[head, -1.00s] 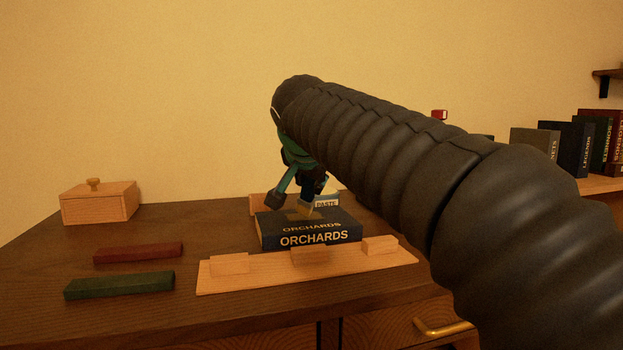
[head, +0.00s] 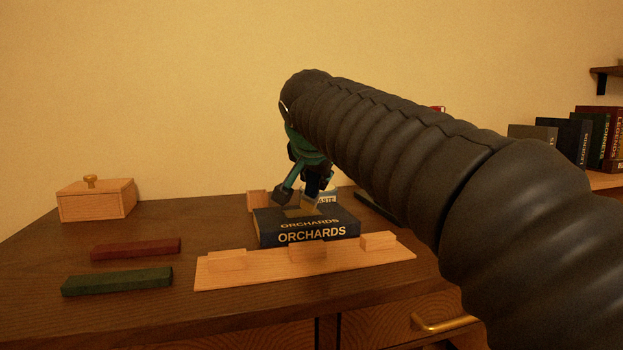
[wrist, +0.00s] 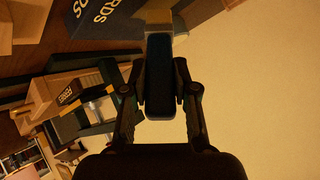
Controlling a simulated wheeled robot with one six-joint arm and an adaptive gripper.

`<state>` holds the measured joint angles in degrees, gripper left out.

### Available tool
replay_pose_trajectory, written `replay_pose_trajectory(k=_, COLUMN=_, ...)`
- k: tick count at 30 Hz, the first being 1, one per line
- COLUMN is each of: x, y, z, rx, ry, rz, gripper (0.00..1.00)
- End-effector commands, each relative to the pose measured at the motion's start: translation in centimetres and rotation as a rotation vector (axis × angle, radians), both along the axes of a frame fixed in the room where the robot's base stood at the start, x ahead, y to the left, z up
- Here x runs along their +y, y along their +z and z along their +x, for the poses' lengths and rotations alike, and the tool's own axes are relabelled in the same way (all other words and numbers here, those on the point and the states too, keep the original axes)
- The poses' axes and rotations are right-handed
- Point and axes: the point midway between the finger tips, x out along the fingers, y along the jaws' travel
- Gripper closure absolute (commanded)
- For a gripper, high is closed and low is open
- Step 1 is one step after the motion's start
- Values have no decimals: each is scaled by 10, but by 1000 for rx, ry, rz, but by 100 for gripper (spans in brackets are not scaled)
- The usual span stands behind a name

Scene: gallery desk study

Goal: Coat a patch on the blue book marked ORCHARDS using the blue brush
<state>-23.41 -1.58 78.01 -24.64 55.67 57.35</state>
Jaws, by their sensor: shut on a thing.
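The blue book marked ORCHARDS (head: 307,240) lies flat on the desk behind a low wooden holder; part of it shows upside down in the wrist view (wrist: 98,18). A tan patch (head: 297,212) shows on its cover. My gripper (wrist: 162,92) is shut on the blue brush (wrist: 162,75), whose handle stands between the fingers. In the head view my gripper (head: 300,190) is above the book, and the pale bristles point down at the cover near the patch. I cannot tell whether they touch it. A paste container (head: 327,197) stands behind the book, partly hidden.
The wooden holder (head: 215,278) with raised blocks lies along the book's front. Red (head: 136,249) and green (head: 118,281) bars lie at left, near a lidded wooden box (head: 96,201). Books (head: 580,140) stand on a shelf at right. My arm covers the desk's right side.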

Motion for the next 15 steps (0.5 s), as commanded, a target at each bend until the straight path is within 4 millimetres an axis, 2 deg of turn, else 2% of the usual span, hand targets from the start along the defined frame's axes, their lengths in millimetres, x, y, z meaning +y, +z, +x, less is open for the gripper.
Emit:
replay_pose_trajectory(k=6, x=-4, y=-2, z=-16, rx=0, ry=0, rz=0, gripper=100)
replay_pose_trajectory(k=15, x=-5, y=-1, z=-19, rx=1, ry=0, rz=0, gripper=100)
